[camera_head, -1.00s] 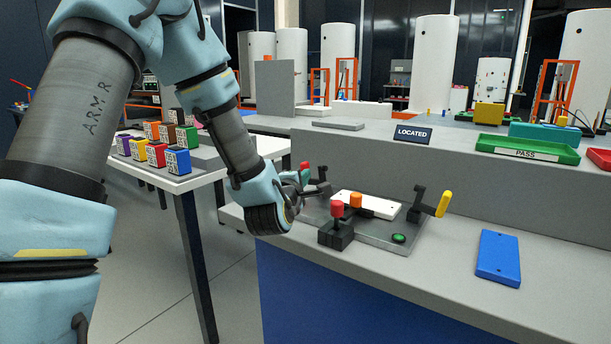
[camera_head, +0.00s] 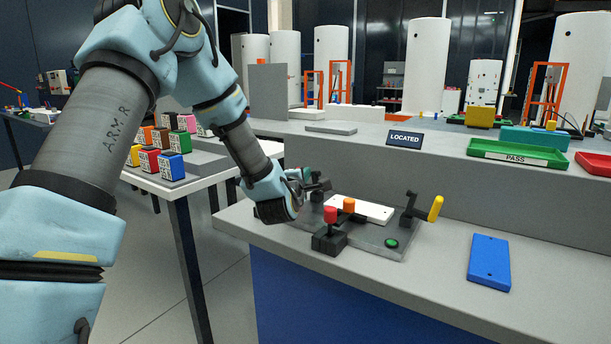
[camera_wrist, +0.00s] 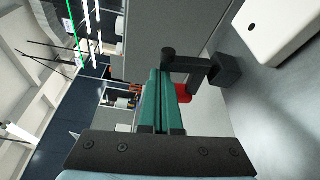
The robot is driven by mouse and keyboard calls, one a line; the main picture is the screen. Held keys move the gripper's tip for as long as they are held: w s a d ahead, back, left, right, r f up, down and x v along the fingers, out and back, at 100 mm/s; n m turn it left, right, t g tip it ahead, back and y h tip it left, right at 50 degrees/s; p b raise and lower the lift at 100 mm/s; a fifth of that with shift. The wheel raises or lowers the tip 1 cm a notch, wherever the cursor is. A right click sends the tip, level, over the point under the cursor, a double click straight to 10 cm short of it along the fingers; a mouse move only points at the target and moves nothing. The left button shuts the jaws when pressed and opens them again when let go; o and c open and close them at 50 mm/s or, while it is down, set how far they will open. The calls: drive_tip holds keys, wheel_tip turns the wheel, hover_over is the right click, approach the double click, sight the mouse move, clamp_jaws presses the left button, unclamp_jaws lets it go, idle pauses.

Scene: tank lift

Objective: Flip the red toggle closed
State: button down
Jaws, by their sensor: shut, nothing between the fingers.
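The fixture plate (camera_head: 375,243) lies on the grey bench, holding a white bar (camera_head: 375,212). A toggle with a bright red knob (camera_head: 330,214) stands upright at its front left corner. A black clamp (camera_head: 318,186) stands at the back left, beside my gripper (camera_head: 306,178). In the wrist view my green fingers (camera_wrist: 158,75) are shut and empty. They overlap a red knob (camera_wrist: 184,92) by a black clamp arm (camera_wrist: 185,62); I cannot tell whether they touch it, or which toggle it belongs to. My wrist partly hides the fixture's left edge.
A yellow-handled clamp (camera_head: 436,208) stands at the fixture's right, with a green button (camera_head: 391,243) at the front. An orange knob (camera_head: 349,205) is by the white bar. A blue plate (camera_head: 489,262) lies right. A "LOCATED" sign (camera_head: 405,139) stands behind.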

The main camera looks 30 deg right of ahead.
drive_tip(key=shift+s+d+m+b, duration=0.2)
drive_tip(key=shift+m+b, duration=0.3)
drive_tip(key=shift+b, duration=0.35)
drive_tip(key=shift+s, duration=0.1)
drive_tip(key=m+b, duration=0.1)
drive_tip(key=b, duration=0.1)
drive_tip(key=s+m+b, duration=0.1)
drive_tip(key=b, duration=0.1)
drive_tip(key=shift+d+f+t+h, duration=0.1)
drive_tip(key=shift+d+t+h, duration=0.1)
drive_tip(key=shift+t+h, duration=0.2)
drive_tip(key=m+b, duration=0.2)
drive_tip(key=s+m+b, duration=0.1)
drive_tip(key=shift+d+h+b, duration=0.25)
drive_tip(key=shift+h+b, duration=0.1)
drive_tip(key=shift+h, duration=0.05)
drive_tip(key=shift+s+d+b, duration=0.3)
drive_tip(key=shift+s+b, duration=0.15)
drive_tip(key=shift+b, duration=0.55)
drive_tip(key=shift+s+r, duration=0.1)
drive_tip(key=shift+r, duration=0.1)
wheel_tip(320, 180, up, 10)
drive_tip(key=shift+p, duration=0.45)
